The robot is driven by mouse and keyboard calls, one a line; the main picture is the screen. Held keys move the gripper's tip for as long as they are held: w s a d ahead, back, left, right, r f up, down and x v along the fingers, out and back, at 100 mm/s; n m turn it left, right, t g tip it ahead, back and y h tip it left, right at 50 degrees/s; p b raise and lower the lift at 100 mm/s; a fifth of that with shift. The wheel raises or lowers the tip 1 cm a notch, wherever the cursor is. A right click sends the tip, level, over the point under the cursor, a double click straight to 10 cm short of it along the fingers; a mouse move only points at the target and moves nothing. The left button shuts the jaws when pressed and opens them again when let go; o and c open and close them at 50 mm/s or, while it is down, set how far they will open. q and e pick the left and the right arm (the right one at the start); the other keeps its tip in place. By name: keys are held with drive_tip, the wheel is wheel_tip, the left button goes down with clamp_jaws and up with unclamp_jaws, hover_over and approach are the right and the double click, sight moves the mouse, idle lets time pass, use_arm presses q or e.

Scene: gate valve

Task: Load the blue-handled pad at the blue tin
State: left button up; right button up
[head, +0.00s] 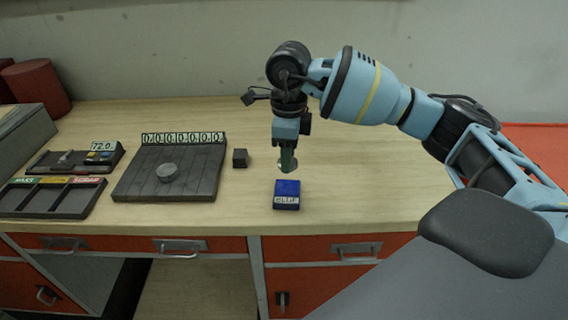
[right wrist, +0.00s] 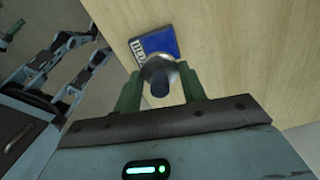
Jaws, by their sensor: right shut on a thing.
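My right gripper (head: 287,158) points down over the bench and is shut on the blue-handled pad. In the right wrist view, the pad's dark blue handle (right wrist: 160,88) sits between the green fingers, with its round silvery head (right wrist: 160,68) beyond. In the head view the pad (head: 288,167) is small and partly hidden by the fingers. The blue tin (head: 287,190), a small square box with a white label on its front, stands below the pad, with a gap visible between them. The tin (right wrist: 162,42) also shows behind the pad head in the wrist view. My left gripper is out of view.
A tray with coloured labels (head: 50,203) lies farther left. The bench right of the tin is clear.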

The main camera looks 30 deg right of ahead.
sight(288, 188)
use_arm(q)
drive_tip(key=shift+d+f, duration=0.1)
use_arm(e)
drive_tip(key=shift+w+f, duration=0.15)
drive_tip(key=shift+f, duration=0.2)
drive_tip(key=shift+f+b, duration=1.15)
drive_tip(key=shift+f, duration=1.5)
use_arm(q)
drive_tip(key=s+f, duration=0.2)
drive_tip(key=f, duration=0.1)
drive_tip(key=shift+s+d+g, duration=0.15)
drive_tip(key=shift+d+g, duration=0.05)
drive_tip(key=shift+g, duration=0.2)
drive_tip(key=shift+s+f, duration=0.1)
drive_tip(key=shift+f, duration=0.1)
use_arm(e)
drive_tip(key=shift+f, duration=0.55)
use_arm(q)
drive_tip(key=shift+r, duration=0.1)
use_arm(e)
drive_tip(key=shift+f, duration=0.15)
